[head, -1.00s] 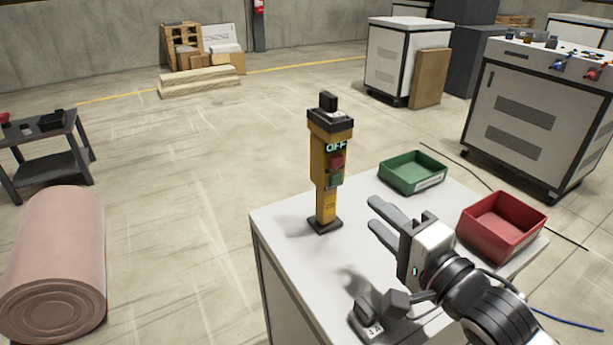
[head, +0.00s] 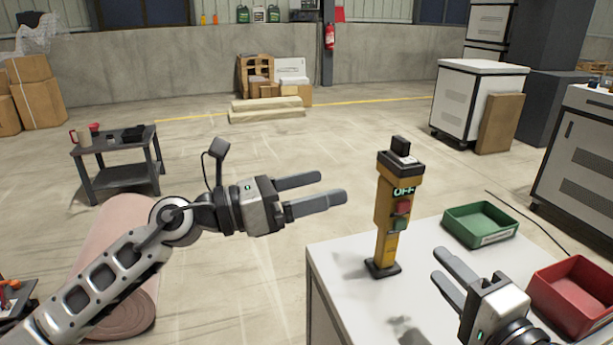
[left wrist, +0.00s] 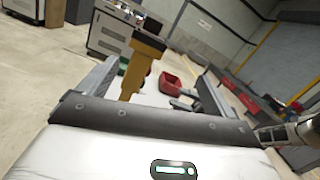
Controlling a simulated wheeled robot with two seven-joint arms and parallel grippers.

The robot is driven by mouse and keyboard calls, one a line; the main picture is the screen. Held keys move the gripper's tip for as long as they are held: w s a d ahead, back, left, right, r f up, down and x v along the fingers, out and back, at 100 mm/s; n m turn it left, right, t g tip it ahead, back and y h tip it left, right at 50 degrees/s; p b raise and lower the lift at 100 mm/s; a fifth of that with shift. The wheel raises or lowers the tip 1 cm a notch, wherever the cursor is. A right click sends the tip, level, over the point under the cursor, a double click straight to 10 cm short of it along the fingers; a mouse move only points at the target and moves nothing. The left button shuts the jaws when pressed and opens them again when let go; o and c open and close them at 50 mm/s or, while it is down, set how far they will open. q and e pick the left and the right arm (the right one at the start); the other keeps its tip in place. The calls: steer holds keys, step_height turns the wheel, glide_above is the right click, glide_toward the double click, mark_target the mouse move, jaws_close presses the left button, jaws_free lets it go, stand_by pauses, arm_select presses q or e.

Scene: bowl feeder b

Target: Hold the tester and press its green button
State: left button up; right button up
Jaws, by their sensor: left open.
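The tester (head: 393,200) is a tall yellow device with a dark top and dark foot, upright on the white-topped cart (head: 345,290). Its display reads OFF, above a red button (head: 403,206) and the green button (head: 399,224). My left gripper (head: 333,188) is open and empty, left of the tester with its fingers pointing towards it. In the left wrist view the tester's yellow body (left wrist: 142,68) appears beyond and between the spread fingers, not touched. My right gripper (head: 437,266) is open and empty over the cart, right of the tester's foot.
A green bin (head: 480,238) and a red bin (head: 560,310) stand on the cart to the right of the tester. A dark side table (head: 115,150) and a pink roll (head: 120,310) are at left. The cart top left of the tester is bare.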

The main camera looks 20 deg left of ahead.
mark_target(388, 166)
arm_select(q)
steer(key=w+d+m, duration=0.1)
steer(key=w+d, duration=0.2)
steer(key=d, duration=0.1)
steer(key=w+d, duration=0.3)
steer(key=d, duration=0.1)
steer(key=w+d+r+m+y, duration=0.1)
steer(key=w+d, duration=0.3)
steer(key=shift+m, duration=0.3)
steer(key=c, duration=1.2)
steer(key=shift+c, duration=1.4)
arm_select(e)
steer(key=c, duration=0.3)
jaws_close()
arm_select(q)
steer(key=shift+f, duration=0.1)
